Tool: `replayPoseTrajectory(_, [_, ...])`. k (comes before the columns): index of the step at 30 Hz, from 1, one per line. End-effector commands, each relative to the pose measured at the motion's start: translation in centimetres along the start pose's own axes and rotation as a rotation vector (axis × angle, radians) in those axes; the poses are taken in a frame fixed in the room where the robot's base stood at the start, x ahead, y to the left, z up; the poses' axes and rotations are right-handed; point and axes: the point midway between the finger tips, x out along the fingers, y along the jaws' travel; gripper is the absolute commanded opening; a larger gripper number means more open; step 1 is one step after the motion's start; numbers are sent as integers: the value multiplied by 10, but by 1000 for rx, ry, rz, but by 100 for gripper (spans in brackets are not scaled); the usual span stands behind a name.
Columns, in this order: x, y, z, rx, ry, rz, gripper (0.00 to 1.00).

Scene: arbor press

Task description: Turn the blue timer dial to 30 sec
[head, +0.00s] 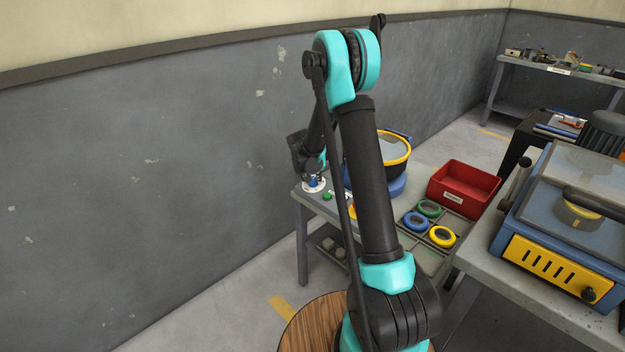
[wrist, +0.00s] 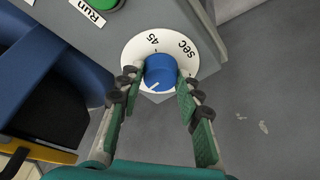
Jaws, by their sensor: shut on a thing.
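The blue timer dial (wrist: 160,70) sits on a round white scale plate (wrist: 203,60) in the wrist view. The plate shows "45" and "sec"; its other marks are hidden or not readable. A white pointer line on the dial points to the lower left of the picture, away from the "45". My gripper (wrist: 160,80) is shut on the dial, with one green-padded finger at each side. In the head view the dial (head: 314,182) is small at the left end of the grey table, with my gripper (head: 315,172) over it.
A green button (wrist: 103,4) with a "Run" label is near the dial. A blue and yellow machine (head: 393,148) stands beside it. A red bin (head: 463,189) and blue, green and yellow rings (head: 442,237) are farther right.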

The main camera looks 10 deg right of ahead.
Motion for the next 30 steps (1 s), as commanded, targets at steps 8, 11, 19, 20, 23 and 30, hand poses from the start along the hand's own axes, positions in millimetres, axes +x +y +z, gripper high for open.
replayPoseTrajectory(8, [0, -2, 0, 252, 15, 64, 6])
replayPoseTrajectory(11, [0, -3, 0, 342, 21, 85, 6])
replayPoseTrajectory(19, [0, -4, 0, 548, 33, 137, 6])
replayPoseTrajectory(20, [0, -4, 0, 567, 34, 142, 6])
replayPoseTrajectory(23, [0, -5, 0, 622, 38, 154, 6])
replayPoseTrajectory(30, [1, -5, 0, 704, 43, 175, 6])
